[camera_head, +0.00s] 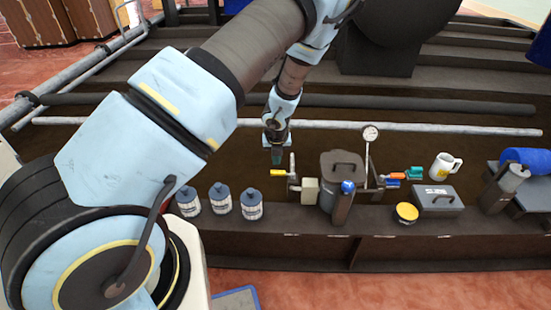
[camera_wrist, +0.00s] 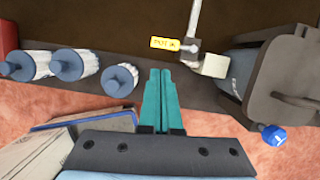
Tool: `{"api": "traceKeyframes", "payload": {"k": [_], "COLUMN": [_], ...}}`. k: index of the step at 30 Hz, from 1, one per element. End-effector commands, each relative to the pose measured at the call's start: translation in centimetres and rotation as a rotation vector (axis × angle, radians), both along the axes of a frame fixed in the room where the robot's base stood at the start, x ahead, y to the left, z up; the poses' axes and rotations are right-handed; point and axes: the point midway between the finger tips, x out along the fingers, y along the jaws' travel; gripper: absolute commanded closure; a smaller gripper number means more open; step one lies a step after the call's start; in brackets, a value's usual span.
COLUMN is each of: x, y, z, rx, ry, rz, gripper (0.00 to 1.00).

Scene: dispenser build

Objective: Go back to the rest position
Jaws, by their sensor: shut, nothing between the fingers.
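My gripper (camera_head: 277,155) hangs above the dark bench, between the row of canisters and the dispenser. In the wrist view its two teal fingers (camera_wrist: 161,100) lie side by side, shut with nothing between them. The dispenser (camera_head: 341,175) is a dark lidded vessel with a blue knob (camera_head: 347,187), a yellow-tagged lever (camera_head: 279,172) on its left and a round gauge (camera_head: 370,133) above. The vessel also shows at the right of the wrist view (camera_wrist: 285,85). My gripper is apart from all of them.
Several blue-lidded canisters (camera_head: 251,204) stand in a row left of the dispenser. To its right are a yellow-topped tin (camera_head: 406,212), a grey box (camera_head: 438,199), a white mug (camera_head: 445,166) and a blue roll (camera_head: 525,160). A long pale rail (camera_head: 440,128) runs behind.

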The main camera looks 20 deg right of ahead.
Motion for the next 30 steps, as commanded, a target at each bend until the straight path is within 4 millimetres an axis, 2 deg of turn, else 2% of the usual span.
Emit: {"api": "traceKeyframes", "payload": {"k": [7,11,14,15,20,24,27,30], "x": [0.2,1.7,3.1,3.6,3.3,0.7,-2.3,-5.6], "y": [0.2,2.2,5.5,7.2,14.5,20.4,23.9,26.4], "z": [0.5,3.8,8.4,10.5,18.3,24.4,28.3,31.5], "rx": [-0.008,-0.073,-0.169,-0.213,-0.377,-0.501,-0.576,-0.638], "ry": [-0.002,-0.013,-0.021,-0.023,-0.014,0.009,0.034,0.065], "rz": [0.025,0.239,0.57,0.729,1.369,1.905,2.278,2.618], "gripper": [1.0,1.0,1.0,1.0,1.0,1.0,1.0,1.0]}}
